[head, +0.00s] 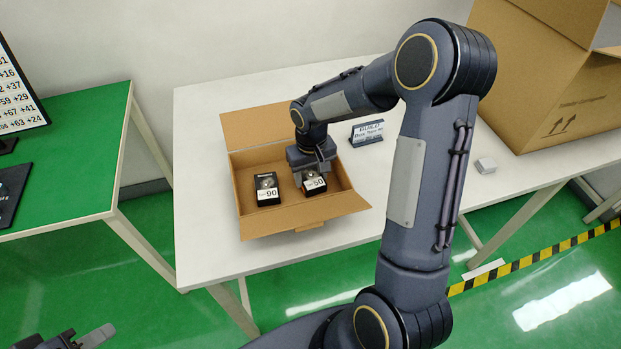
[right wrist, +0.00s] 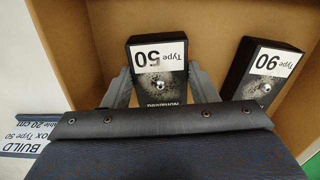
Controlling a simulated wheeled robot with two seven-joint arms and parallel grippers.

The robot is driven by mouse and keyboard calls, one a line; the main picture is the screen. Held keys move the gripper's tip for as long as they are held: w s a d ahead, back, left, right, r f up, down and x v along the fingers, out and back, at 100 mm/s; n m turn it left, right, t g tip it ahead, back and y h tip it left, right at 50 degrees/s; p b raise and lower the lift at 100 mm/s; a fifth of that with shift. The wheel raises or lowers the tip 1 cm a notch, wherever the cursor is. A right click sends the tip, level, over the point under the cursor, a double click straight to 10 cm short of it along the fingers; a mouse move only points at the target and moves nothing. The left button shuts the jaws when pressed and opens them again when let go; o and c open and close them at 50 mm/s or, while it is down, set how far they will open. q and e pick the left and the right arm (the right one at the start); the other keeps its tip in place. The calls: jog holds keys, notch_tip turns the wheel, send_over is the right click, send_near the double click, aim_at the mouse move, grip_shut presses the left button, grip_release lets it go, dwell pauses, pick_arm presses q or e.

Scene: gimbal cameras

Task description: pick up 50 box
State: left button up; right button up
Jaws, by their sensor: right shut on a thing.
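The 50 box (head: 314,184) is a small black box with a white "50" label, inside an open cardboard box (head: 241,202) on the white table. It also shows in the right wrist view (right wrist: 158,58), labelled "Type 50", between the two fingers. My right gripper (head: 313,171) reaches down into the carton and is shut on the 50 box. Part of my left gripper (head: 88,338) shows at the bottom left, away from the table.
A green table (head: 75,170) with a screen is at the left.

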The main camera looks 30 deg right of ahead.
jog(key=shift+c, duration=1.3)
jog(key=shift+r, duration=0.1)
